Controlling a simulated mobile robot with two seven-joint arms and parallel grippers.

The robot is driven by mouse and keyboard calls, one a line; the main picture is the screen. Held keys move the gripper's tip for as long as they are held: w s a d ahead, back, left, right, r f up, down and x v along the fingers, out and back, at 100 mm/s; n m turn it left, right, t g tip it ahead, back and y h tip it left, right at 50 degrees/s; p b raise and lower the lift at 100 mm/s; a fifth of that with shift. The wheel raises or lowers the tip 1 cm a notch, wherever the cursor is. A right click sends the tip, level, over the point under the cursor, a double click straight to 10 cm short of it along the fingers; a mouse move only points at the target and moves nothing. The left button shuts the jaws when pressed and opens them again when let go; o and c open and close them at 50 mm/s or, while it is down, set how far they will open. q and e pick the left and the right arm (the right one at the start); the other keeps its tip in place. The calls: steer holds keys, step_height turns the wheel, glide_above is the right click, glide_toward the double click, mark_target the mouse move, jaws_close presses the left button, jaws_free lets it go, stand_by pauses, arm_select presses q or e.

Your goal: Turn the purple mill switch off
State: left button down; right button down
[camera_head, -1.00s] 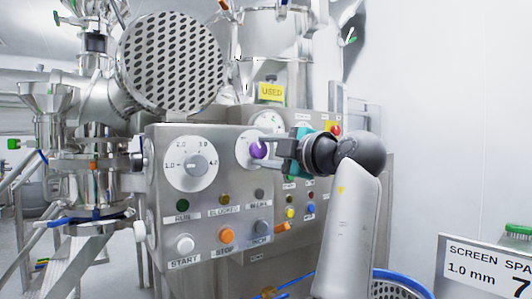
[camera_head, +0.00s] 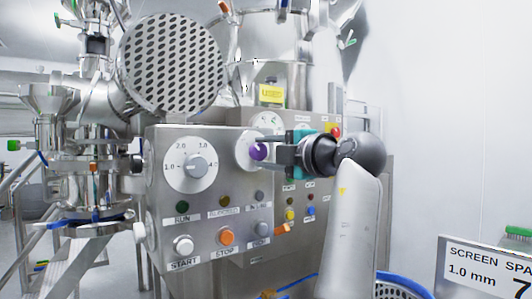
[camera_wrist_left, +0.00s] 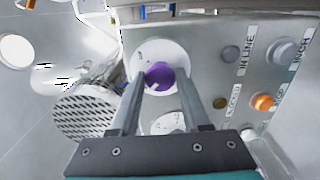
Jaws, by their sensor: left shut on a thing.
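The purple mill switch (camera_head: 259,151) is a round purple knob on a white dial plate, on the front of the steel control panel (camera_head: 160,260). In the left wrist view the purple knob (camera_wrist_left: 160,75) sits between the two fingers, near their tips. My left gripper (camera_head: 266,151) reaches the knob from the right and is shut on it; it also shows in the left wrist view (camera_wrist_left: 162,80). The fingers hide part of the dial plate, and I cannot read the switch position. My right gripper is not in view.
A larger grey dial (camera_head: 195,166) is left of the purple knob. Below are lamps and push buttons, including an orange stop button (camera_head: 226,237). A perforated round cover (camera_head: 172,64) juts out above. A screen sign (camera_head: 485,265) stands at the lower right.

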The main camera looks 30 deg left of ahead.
arm_select(q)
steer(key=shift+c, duration=1.8)
jaws_free()
steer(key=p+v, duration=0.1)
steer(key=v, duration=1.4)
steer(key=shift+p, duration=0.4)
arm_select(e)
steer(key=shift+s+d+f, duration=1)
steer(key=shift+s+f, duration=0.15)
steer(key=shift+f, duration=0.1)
